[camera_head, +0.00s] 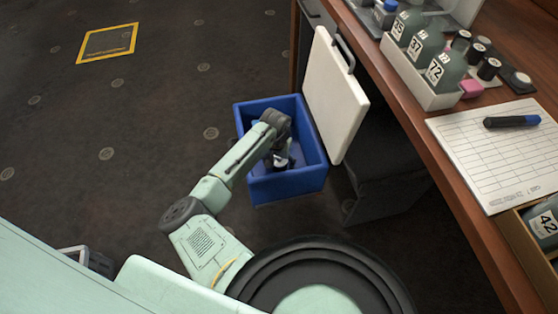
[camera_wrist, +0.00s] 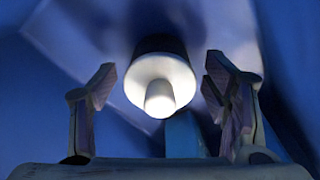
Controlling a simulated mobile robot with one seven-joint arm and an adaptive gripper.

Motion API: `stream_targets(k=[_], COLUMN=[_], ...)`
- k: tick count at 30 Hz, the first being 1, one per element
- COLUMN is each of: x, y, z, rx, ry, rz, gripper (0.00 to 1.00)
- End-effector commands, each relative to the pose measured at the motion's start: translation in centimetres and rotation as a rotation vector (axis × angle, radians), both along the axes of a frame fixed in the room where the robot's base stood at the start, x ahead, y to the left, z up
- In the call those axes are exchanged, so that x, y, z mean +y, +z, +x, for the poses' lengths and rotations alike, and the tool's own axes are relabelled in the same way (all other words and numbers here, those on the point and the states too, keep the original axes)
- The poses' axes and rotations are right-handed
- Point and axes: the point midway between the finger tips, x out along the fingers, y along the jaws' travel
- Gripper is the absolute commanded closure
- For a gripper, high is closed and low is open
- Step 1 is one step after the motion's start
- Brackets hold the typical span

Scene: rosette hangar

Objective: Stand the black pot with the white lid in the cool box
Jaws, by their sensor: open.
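The blue cool box (camera_head: 287,187) stands on the floor with its white lid (camera_head: 335,95) swung up at its right side. My arm reaches down into it, and my gripper (camera_head: 283,160) is inside the walls. In the wrist view my gripper (camera_wrist: 160,72) has its two fingers spread wide apart. The black pot with the white lid (camera_wrist: 160,85) is between and beyond the fingers, with a gap on each side. Its white lid faces the camera, and its dark body is mostly hidden behind the lid. Blue box walls surround it. The pot's base is hidden.
A light blue thing (camera_wrist: 184,135) shows below the pot. A wooden table (camera_head: 455,190) at the right carries a white rack (camera_head: 424,88) of numbered bottles, small pots, a sheet (camera_head: 490,160) and a marker (camera_head: 512,121). Open floor lies left of the box.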

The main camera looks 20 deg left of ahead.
Motion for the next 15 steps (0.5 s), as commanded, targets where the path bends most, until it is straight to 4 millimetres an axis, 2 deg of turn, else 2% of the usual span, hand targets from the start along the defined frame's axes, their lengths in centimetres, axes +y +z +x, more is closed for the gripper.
stream_targets(k=[5, 15], x=[0.1, 0.0], y=[2.6, 9.5], z=[-0.2, -1.1], rx=[-0.004, -0.003], ry=[0.001, 0.0], rz=[-0.001, 0.0], gripper=[0.31, 0.31])
